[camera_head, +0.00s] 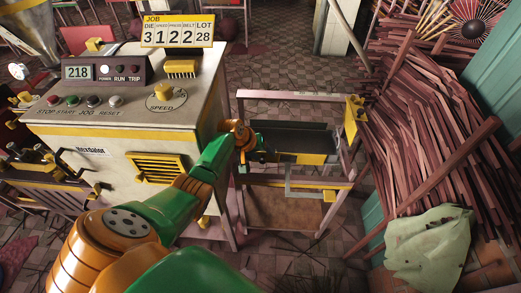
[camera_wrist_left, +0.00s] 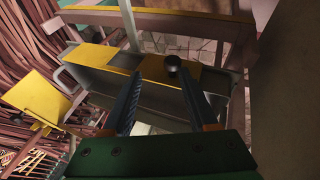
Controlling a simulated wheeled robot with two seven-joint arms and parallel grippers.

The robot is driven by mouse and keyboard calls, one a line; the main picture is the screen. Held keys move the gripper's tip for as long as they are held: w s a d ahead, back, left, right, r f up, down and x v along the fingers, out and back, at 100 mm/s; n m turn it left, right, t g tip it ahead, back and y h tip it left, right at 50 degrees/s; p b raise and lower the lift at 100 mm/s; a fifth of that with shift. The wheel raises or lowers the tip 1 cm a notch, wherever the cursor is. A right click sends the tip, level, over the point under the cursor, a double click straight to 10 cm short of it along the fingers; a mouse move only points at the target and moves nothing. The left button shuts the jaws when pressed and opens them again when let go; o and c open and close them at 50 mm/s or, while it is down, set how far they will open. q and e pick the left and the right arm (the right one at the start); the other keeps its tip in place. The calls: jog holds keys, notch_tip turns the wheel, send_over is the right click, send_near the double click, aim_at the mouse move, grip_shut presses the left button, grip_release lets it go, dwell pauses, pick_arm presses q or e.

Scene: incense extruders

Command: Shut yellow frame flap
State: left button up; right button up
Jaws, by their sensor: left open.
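A metal frame (camera_head: 240,112) stands right of the machine and carries a dark trough (camera_head: 290,136). A yellow flap (camera_head: 353,120) sits upright and angled at the frame's right post; it also shows at the left of the left wrist view (camera_wrist_left: 36,98). A yellow plate (camera_head: 311,159) lies along the trough's near side, with a grey wire handle (camera_wrist_left: 75,76) close by. My left gripper (camera_wrist_left: 160,74) is open and empty, over the trough near the frame's left side, well apart from the upright flap. A dark round knob (camera_wrist_left: 172,65) shows between its fingertips. My right gripper is not in view.
The cream control machine (camera_head: 120,135) with buttons and yellow trim stands at the left. A large heap of reddish sticks (camera_head: 435,130) and a pale green cloth (camera_head: 430,245) lie at the right. Tiled floor shows behind the frame.

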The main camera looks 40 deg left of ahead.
pick_arm(q)
jog(key=s+d+r+p, duration=0.3)
jog(key=s+d+r, duration=0.3)
jog(key=s, duration=0.5)
notch_tip(320, 180, up, 3)
jog(key=shift+d+f, duration=0.2)
jog(key=shift+d, duration=0.2)
jog(key=s+f+m+g, duration=0.1)
jog(key=s+f, duration=0.2)
jog(key=f, duration=0.3)
jog(key=s+f+m+g+y, duration=0.1)
jog(key=s+f, duration=0.2)
jog(key=f, duration=0.4)
jog(key=s+f+m, duration=0.1)
jog(key=s+f, duration=0.1)
jog(key=f, duration=0.4)
jog(key=s+d+f+m+g, duration=0.1)
jog(key=s+f, duration=0.4)
jog(key=s, duration=0.5)
jog(key=s+d+f+m+g, duration=0.1)
jog(key=s+d+f+m, duration=0.2)
jog(key=s+f+m, duration=0.3)
jog(key=s, duration=0.5)
jog(key=shift+s+d+g+y, duration=0.15)
jog(key=shift+d+g+y, duration=0.05)
jog(key=shift+g+y, duration=0.1)
